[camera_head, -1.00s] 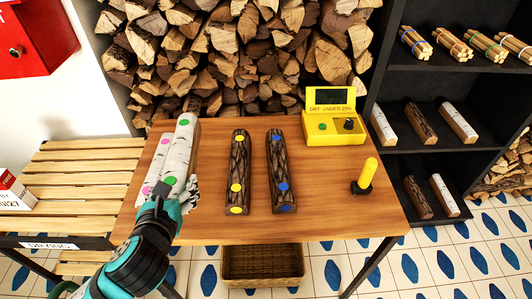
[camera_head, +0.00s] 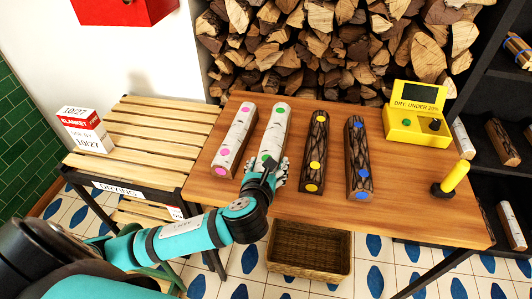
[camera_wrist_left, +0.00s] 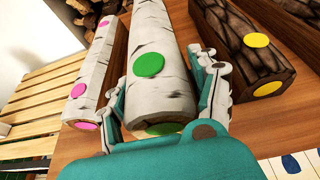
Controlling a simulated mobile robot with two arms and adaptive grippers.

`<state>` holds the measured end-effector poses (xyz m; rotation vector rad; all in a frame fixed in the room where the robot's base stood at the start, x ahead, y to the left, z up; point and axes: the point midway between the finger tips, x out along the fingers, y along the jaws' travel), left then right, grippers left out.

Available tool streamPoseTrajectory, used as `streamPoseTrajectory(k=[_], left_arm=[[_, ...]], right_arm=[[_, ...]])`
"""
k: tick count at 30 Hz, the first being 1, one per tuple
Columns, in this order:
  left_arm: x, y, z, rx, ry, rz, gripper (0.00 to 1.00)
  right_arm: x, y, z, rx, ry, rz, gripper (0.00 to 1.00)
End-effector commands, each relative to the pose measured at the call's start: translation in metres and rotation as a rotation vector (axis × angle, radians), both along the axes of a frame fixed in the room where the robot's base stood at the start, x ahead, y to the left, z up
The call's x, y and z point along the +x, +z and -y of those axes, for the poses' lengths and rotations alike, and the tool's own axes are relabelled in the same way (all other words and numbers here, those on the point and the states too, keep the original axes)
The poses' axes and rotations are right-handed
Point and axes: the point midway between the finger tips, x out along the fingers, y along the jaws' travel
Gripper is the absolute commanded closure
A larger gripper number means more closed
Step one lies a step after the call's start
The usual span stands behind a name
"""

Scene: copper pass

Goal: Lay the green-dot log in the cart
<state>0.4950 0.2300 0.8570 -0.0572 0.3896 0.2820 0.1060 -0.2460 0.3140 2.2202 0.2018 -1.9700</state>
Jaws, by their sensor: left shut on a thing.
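The green-dot log (camera_head: 272,133) is white birch with green dots and lies over the wooden table (camera_head: 400,195) between the pink-dot log and a dark yellow-dot log. My left gripper (camera_head: 266,168) is shut on its near end. In the left wrist view the fingers (camera_wrist_left: 165,95) sit on both sides of the green-dot log (camera_wrist_left: 158,45). I cannot tell whether the log touches the tabletop. No cart shows in these frames. My right gripper is not in view.
The pink-dot log (camera_head: 235,140), yellow-dot log (camera_head: 314,150) and blue-dot log (camera_head: 358,160) flank it. A yellow meter (camera_head: 412,125) and yellow-handled tool (camera_head: 452,180) stand right. A slatted drying rack (camera_head: 150,130) is left; a basket (camera_head: 310,250) sits below.

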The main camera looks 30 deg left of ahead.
Motion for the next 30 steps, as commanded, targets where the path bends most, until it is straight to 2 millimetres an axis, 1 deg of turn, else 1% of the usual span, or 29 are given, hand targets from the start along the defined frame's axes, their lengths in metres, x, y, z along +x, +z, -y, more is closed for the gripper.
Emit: streamPoseTrajectory(k=[1,6,9,12,17,24,30], left_arm=[[0.012,0.002,-0.009,0.004,0.003,0.009,0.96],[0.044,-0.002,-0.033,0.003,0.002,0.007,0.96],[0.058,-0.004,-0.044,0.002,0.001,0.007,0.96],[0.066,-0.005,-0.049,0.002,0.000,0.007,0.96],[0.069,-0.009,-0.052,0.000,-0.001,0.005,0.96],[0.068,-0.040,-0.051,0.000,-0.001,0.003,0.96],[0.069,-0.041,-0.051,0.001,-0.002,0.006,0.96]], right_arm=[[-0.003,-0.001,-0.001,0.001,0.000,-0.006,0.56],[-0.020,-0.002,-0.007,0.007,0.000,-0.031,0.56],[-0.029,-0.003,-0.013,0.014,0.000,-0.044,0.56],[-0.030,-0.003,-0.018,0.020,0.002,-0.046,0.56],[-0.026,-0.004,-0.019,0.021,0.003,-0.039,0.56],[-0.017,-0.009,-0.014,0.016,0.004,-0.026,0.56],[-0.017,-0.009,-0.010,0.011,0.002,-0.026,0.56]])
